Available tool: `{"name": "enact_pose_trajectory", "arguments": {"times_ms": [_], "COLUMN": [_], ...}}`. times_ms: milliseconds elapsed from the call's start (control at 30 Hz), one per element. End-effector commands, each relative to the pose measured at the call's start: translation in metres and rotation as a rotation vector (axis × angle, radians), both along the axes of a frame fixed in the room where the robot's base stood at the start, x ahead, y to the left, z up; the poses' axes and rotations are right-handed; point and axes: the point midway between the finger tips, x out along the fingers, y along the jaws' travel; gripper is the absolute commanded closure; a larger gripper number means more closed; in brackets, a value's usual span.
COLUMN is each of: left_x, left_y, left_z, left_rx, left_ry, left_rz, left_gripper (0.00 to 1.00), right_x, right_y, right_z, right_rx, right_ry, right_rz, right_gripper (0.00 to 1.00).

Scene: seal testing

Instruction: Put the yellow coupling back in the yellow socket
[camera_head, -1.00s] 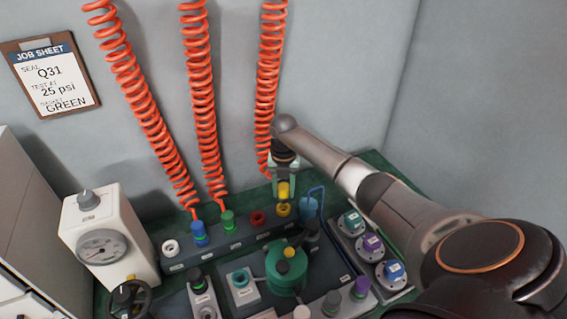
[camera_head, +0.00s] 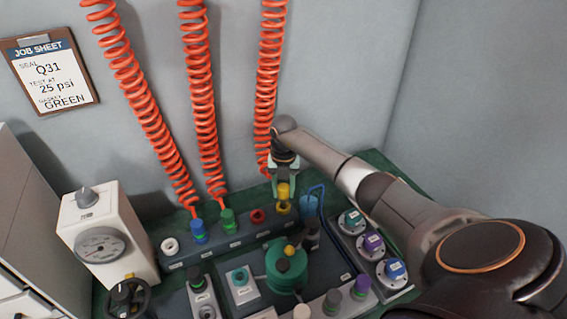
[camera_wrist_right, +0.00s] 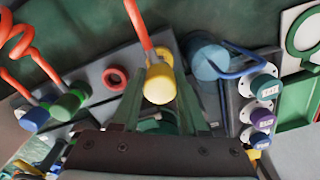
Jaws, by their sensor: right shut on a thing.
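The yellow coupling (camera_head: 283,191) is at the end of the rightmost orange coiled hose, between the fingers of my right gripper (camera_head: 283,186). The gripper is shut on it. In the right wrist view the yellow coupling (camera_wrist_right: 159,84) sits between the two green fingers, with the hose rising from it. The yellow socket (camera_head: 282,208) is at the right end of the grey socket rail, directly under the coupling in the head view. Whether they touch is unclear. My left gripper is not in view.
The rail also has an empty red socket (camera_head: 257,216), a green coupling (camera_head: 228,221), a blue coupling (camera_head: 199,231) and a white socket (camera_head: 170,246). A blue cylinder (camera_head: 309,206) with a blue pipe stands close right of the yellow socket. A green vessel (camera_head: 286,270) stands in front.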

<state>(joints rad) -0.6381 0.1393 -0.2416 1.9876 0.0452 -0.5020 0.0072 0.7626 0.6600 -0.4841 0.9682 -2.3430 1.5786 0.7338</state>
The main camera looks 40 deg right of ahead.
Motion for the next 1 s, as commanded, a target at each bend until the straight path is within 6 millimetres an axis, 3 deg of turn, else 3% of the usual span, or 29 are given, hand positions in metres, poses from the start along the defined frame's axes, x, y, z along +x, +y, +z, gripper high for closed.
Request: {"name": "enact_pose_trajectory", "arguments": {"times_ms": [1000], "left_x": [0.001], "left_y": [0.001], "left_z": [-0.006], "left_rx": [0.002], "left_ry": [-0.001], "left_rz": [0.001], "left_gripper": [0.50], "right_x": [0.000], "right_y": [0.000], "right_z": [-0.010], "right_rx": [0.000], "right_ry": [0.000], "right_rz": [-0.001], "right_gripper": [1.00]}}
